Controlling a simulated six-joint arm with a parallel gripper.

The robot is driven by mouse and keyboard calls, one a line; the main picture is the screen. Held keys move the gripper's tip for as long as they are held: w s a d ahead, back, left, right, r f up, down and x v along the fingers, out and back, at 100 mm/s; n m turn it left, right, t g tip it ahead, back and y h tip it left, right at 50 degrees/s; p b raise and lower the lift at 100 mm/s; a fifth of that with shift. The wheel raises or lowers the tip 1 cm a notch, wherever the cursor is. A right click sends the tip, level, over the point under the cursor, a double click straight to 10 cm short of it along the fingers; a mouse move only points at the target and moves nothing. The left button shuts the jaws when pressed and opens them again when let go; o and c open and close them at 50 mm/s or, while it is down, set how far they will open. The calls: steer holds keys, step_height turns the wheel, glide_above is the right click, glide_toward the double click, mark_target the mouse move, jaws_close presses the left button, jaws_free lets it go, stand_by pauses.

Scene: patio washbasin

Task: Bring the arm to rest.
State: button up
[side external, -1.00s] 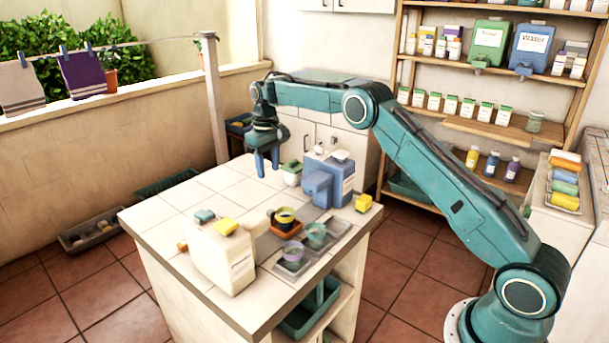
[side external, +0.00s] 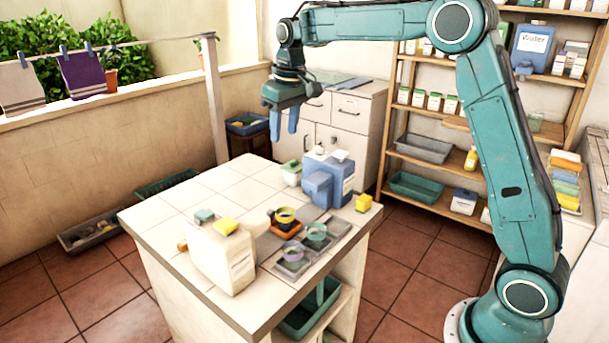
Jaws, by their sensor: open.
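My gripper (side external: 283,124) hangs in the air above the far side of the tiled counter (side external: 178,209). Its two blue fingers point down and stand apart, with nothing between them. My arm is raised and bent, reaching from its base at the lower right up and over to the left. The gripper is well clear of everything on the counter.
On the counter stand a blue dispenser (side external: 342,180), a cream dispenser (side external: 222,262), several cups on small trays, and a yellow sponge (side external: 364,202). A wooden post (side external: 213,100) rises left of my gripper. Shelves (side external: 430,178) stand behind my arm.

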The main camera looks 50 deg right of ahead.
steer(key=s+a+r+t, duration=0.1)
steer(key=s+r, duration=0.1)
steer(key=s, duration=0.3)
steer(key=s+a+r, duration=0.1)
steer(key=s+r, duration=0.2)
steer(key=s, duration=0.1)
steer(key=s+a+f+t, duration=0.1)
steer(key=s+f, duration=0.1)
steer(key=s, duration=1)
steer(key=s+a+f+t, duration=0.1)
steer(key=s+a+f, duration=0.1)
steer(key=s, duration=1.1)
steer(key=shift+s+a+f+t, duration=0.2)
steer(key=shift+a+f+t, duration=0.15)
steer(key=shift+f, duration=0.45)
